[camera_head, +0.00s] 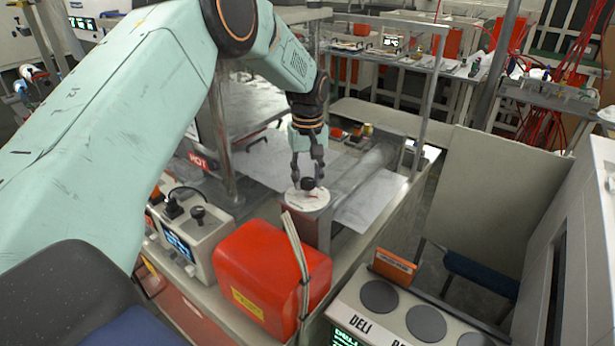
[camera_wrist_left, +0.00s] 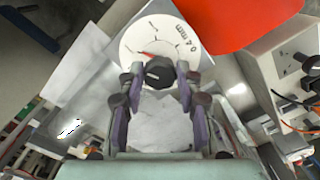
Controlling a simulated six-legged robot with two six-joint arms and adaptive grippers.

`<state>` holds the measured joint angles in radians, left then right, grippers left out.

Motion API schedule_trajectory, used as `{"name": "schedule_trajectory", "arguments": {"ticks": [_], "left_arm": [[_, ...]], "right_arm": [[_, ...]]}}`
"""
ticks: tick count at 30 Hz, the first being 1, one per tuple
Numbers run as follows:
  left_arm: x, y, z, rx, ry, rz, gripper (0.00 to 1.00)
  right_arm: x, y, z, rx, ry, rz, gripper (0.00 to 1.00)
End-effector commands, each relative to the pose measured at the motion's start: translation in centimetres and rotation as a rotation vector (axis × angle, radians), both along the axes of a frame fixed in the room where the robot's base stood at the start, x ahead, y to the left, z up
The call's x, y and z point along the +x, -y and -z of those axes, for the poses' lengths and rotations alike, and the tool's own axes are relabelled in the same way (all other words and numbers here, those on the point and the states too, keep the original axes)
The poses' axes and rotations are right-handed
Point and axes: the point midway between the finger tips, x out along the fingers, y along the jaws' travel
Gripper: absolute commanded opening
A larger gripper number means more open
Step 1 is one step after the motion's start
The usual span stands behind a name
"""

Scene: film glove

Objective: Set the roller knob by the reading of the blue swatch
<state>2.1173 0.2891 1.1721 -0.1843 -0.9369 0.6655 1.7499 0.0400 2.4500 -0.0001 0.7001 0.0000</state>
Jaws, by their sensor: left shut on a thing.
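The roller knob (camera_head: 308,184) is a small black knob at the middle of a white round dial (camera_head: 296,200). In the left wrist view the knob (camera_wrist_left: 158,73) sits on the dial (camera_wrist_left: 137,42), which has black marks, a red pointer mark and lettering that seems to read "0.4 mm". My left gripper (camera_head: 308,176) points down over the dial, its fingers shut on the knob from both sides; the left wrist view also shows the gripper (camera_wrist_left: 158,80). I cannot make out a blue swatch. My right gripper is not in view.
A red box (camera_head: 270,270) stands just in front of the dial. A grey instrument (camera_head: 200,235) with a blue-lit screen and black knobs is left of it. Pale sheets (camera_head: 370,198) lie around the roller. A console marked DELI (camera_head: 400,318) is at the front right.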

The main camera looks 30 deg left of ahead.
Motion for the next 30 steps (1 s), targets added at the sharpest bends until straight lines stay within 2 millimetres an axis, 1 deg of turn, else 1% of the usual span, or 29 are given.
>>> {"name": "schedule_trajectory", "arguments": {"ticks": [1,9,23,24,30], "left_arm": [[0.34,-0.14,-0.34,0.004,0.012,-0.019,0.03],[0.38,-0.16,-0.37,0.004,0.013,-0.081,0.03],[0.43,-0.2,-0.42,0.005,0.015,-0.09,0.03],[0.43,-0.2,-0.42,0.005,0.015,-0.09,0.38],[0.25,-0.12,-0.25,0.002,0.009,-0.09,0.55]], "right_arm": [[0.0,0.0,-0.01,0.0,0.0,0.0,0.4],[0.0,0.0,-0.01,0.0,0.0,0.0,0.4],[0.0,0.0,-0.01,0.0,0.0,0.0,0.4],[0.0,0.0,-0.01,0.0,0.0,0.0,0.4],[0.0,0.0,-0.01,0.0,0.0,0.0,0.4]]}}
